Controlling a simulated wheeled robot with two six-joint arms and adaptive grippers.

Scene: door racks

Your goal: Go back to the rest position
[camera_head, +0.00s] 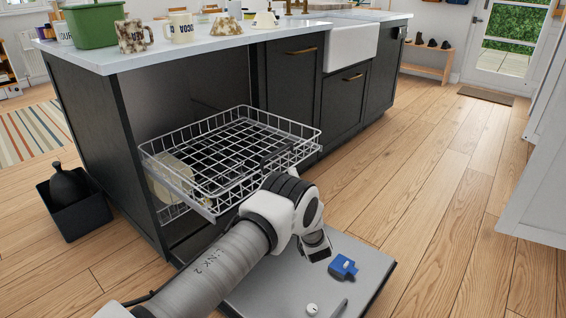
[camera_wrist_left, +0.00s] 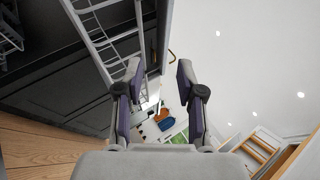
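My left arm comes in from the bottom left in the head view, bent in front of the dishwasher. Its dark gripper (camera_head: 277,156) shows only in part beyond the wrist, overlapping the right side of the pulled-out rack in the picture. In the left wrist view the left gripper (camera_wrist_left: 158,70) has its two fingers well apart, with nothing between them. The wire upper rack (camera_head: 228,150) looks empty; it also shows at the upper left of the left wrist view (camera_wrist_left: 104,22). I cannot tell whether the gripper touches it. My right gripper is not in view.
The dishwasher door (camera_head: 290,290) lies open low in front, with a blue part on it. Pale plates (camera_head: 170,178) stand below the upper rack. Mugs, bowls and a green bin (camera_head: 94,24) stand on the counter (camera_head: 215,47). The wooden floor at right is clear.

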